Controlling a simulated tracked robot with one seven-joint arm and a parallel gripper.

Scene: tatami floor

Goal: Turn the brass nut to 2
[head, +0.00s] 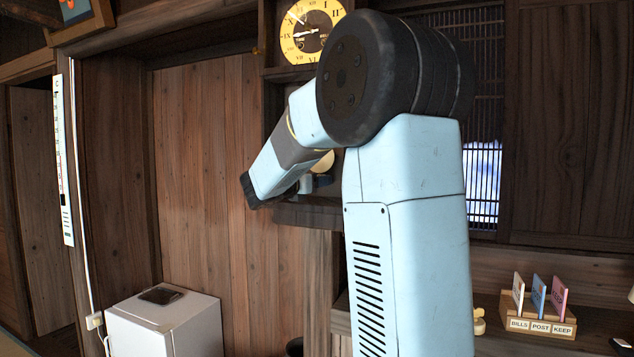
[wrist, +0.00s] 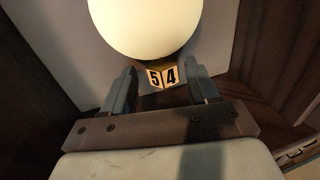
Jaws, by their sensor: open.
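In the wrist view, two pale number faces (wrist: 162,77) marked 5 and 4 meet at an angle, with a cream globe (wrist: 146,25) just above them. They look like faces of the nut, but no clear brass surface shows and the rest is hidden. My gripper (wrist: 164,75) is open, one finger to the left and one to the right of the faces. Whether either finger touches them I cannot tell. No face marked 2 shows. In the head view, part of the cream globe (head: 323,162) shows behind my arm, which hides most of that spot.
A wooden shelf (head: 308,213) lies below the globe. A yellow clock (head: 306,30) hangs above. A white cabinet (head: 163,325) stands at lower left. A wooden rack (head: 540,322) labelled BILLS, POST and KEEP sits at right. Dark wooden walls close in the space.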

